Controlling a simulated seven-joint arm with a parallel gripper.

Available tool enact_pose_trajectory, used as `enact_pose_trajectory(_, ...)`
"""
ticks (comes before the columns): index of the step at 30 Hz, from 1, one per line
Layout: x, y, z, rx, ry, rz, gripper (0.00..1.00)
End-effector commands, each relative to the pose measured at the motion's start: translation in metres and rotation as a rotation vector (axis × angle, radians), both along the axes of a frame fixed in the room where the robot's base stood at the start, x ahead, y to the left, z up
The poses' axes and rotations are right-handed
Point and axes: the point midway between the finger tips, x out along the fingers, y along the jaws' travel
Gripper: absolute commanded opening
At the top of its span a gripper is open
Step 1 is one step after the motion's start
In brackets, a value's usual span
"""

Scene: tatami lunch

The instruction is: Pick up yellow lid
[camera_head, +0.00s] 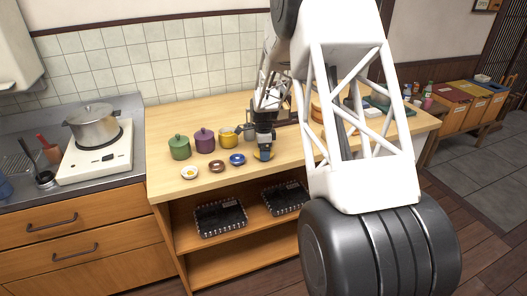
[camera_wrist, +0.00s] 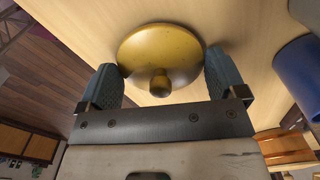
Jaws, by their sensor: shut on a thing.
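The yellow lid (camera_wrist: 160,52) is a round dome with a small knob, seen close up in the wrist view. My gripper (camera_wrist: 162,78) has its two blue-grey fingers against opposite sides of the lid's rim, and it is shut on it. In the head view my gripper (camera_head: 264,150) is low over the wooden counter, right of the coloured pots, and mostly hides the lid. I cannot tell whether the lid touches the counter. A yellow pot (camera_head: 227,138) stands just left of my gripper.
A green pot (camera_head: 179,148) and a purple pot (camera_head: 204,142) stand further left. Small white (camera_head: 189,172), brown (camera_head: 217,166) and blue (camera_head: 237,159) dishes lie in front. A stove with a steel pot (camera_head: 93,126) is at left. My arm hides much of the counter's right side.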

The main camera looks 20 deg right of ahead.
Motion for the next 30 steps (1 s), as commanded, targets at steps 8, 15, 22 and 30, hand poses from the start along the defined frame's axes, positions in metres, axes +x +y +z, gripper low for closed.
enact_pose_trajectory(8, 0.000, 0.000, 0.027, -0.001, -0.002, 0.000, 0.66)
enact_pose_trajectory(15, -0.026, 0.005, 0.034, 0.000, -0.001, 0.000, 0.66)
enact_pose_trajectory(22, -0.062, 0.013, 0.038, 0.000, -0.001, 0.000, 0.66)
enact_pose_trajectory(30, -0.105, 0.021, 0.041, 0.000, -0.001, 0.000, 0.66)
